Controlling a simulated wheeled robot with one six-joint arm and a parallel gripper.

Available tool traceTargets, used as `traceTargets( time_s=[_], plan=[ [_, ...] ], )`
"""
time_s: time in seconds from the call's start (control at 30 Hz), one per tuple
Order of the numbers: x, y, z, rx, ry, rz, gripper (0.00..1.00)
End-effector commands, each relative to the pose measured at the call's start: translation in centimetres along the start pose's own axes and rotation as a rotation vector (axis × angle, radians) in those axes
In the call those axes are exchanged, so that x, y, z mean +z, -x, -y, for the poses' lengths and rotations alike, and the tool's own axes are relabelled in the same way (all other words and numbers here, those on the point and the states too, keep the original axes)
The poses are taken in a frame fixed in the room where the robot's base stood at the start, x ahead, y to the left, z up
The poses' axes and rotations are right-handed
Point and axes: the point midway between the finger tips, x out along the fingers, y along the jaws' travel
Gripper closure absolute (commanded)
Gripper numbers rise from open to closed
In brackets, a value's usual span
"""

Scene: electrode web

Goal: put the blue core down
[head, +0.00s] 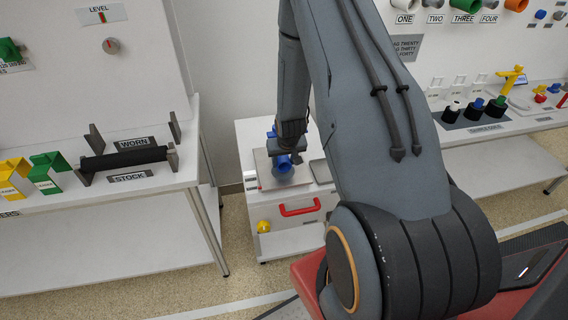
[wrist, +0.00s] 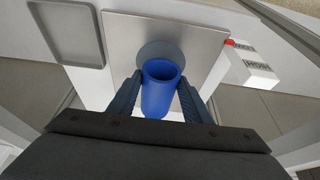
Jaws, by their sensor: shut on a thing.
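The blue core (wrist: 160,88) is a hollow blue cylinder. In the wrist view it sits between the two fingers of my gripper (wrist: 159,100), which is shut on it. A round grey disc (wrist: 150,56) shows just beyond the core, on a pale metal plate (wrist: 196,36). In the head view the blue core (head: 283,163) is at my gripper (head: 284,150), over the same plate (head: 262,176) on a small white cabinet (head: 250,135). I cannot tell whether the core touches the disc or the plate.
A shallow grey tray (wrist: 66,32) lies left of the plate in the wrist view, and a small white labelled box (wrist: 252,66) is at its right. The cabinet has a red handle (head: 299,207). A bench with a black roller (head: 124,159) stands at the left.

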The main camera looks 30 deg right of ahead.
Motion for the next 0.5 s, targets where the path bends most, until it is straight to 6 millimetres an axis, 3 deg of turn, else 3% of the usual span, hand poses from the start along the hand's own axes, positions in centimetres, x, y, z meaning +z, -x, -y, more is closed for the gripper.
traceTargets(
  time_s=[0.2, 0.5],
  plan=[
    [0.6, -1.6, -0.1, 0.001, -0.001, 0.0, 0.82],
    [0.7, -1.7, -0.1, 0.001, -0.001, -0.001, 0.82]
  ],
)
